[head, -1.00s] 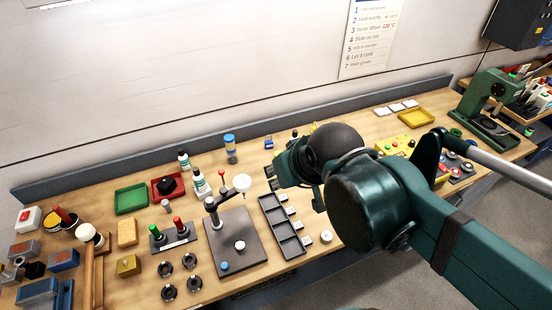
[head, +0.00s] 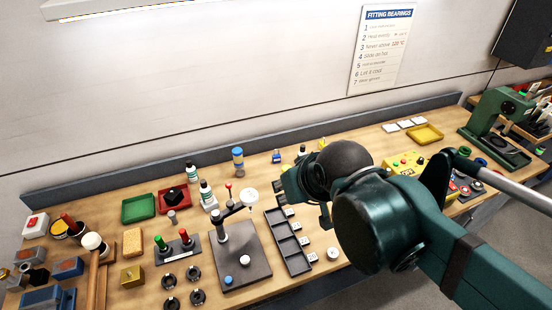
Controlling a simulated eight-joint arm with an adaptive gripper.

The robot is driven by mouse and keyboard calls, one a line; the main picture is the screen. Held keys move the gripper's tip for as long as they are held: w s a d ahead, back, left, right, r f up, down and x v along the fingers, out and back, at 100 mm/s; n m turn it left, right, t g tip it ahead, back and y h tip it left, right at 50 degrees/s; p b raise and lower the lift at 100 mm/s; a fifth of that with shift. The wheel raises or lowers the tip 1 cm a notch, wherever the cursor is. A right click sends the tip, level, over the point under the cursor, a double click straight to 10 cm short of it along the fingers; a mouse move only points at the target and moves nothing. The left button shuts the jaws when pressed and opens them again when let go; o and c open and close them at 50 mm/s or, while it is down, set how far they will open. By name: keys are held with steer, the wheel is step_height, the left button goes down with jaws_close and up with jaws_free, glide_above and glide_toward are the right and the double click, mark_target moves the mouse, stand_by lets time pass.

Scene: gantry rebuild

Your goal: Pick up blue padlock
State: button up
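A small blue object (head: 276,157), which looks like the blue padlock, stands on the bench toward the back, near the wall ledge. It is too small to make out fully. My gripper (head: 308,203) hangs over the middle of the bench, in front and to the right of the blue object and apart from it. My own wrist hides most of the gripper, so its fingers and any opening between them are not clear. I see nothing held in it.
A blue-capped jar (head: 238,160) stands left of the blue object, and a white bottle (head: 302,151) to its right, beside my wrist. A dark compartment tray (head: 287,238) lies below my gripper. A press stand (head: 240,262) is to its left.

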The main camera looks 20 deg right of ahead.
steer(key=m+g+p, duration=0.3)
steer(key=m+g, duration=0.4)
steer(key=m, duration=1.2)
glide_above(276, 156)
step_height(276, 156, down, 22)
steer(key=shift+w+r, duration=0.15)
steer(key=shift+r, duration=0.1)
steer(key=shift+w+d+f, duration=0.1)
steer(key=shift+d+f, duration=0.05)
steer(key=shift+f, duration=0.25)
steer(key=shift+f, duration=0.1)
